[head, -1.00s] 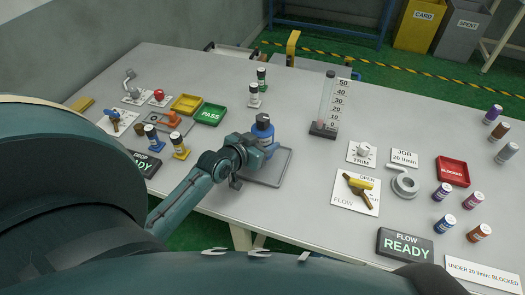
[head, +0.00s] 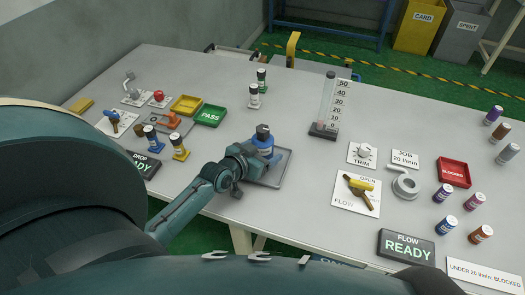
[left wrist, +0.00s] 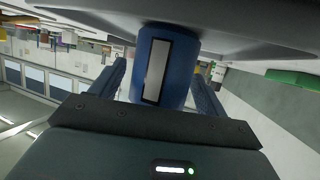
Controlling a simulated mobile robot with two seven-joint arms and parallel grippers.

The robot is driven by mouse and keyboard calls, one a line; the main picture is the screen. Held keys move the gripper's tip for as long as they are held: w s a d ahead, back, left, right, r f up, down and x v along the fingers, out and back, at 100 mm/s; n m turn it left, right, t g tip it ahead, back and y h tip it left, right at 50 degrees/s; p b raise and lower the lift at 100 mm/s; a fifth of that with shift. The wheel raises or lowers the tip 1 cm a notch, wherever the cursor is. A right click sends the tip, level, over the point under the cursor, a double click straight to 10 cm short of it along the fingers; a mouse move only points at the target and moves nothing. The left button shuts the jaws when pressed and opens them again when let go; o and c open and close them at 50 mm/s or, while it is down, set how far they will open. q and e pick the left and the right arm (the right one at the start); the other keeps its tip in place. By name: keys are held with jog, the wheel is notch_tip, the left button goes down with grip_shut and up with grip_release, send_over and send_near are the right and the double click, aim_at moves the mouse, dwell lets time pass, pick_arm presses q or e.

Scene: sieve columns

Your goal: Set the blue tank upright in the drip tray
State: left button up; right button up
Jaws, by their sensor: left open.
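The blue tank (head: 263,141), with a dark cap, stands upright in the grey drip tray (head: 274,176). My left gripper (head: 256,157) is low at the tank's near left side, over the tray. In the left wrist view, which is turned over, the tank (left wrist: 178,70) with its pale label sits between my two fingers (left wrist: 165,88). The fingers are open, one on each side, with small gaps visible. The gripper hides part of the tray and of the tank's lower side in the head view. My right gripper is not in view.
A flow tube with a scale (head: 326,105) stands behind and right of the tray. The FLOW valve plate (head: 352,200) is to the right. Bare table lies right of the tray.

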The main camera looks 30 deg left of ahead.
pick_arm(q)
jog(key=shift+r, duration=0.1)
jog(key=shift+s+r, duration=0.1)
jog(key=shift+s, duration=0.15)
jog(key=v, duration=1.1)
jog(key=shift+s, duration=0.25)
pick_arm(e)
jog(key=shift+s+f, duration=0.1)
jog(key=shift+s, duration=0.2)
pick_arm(q)
jog(key=shift+r, duration=0.1)
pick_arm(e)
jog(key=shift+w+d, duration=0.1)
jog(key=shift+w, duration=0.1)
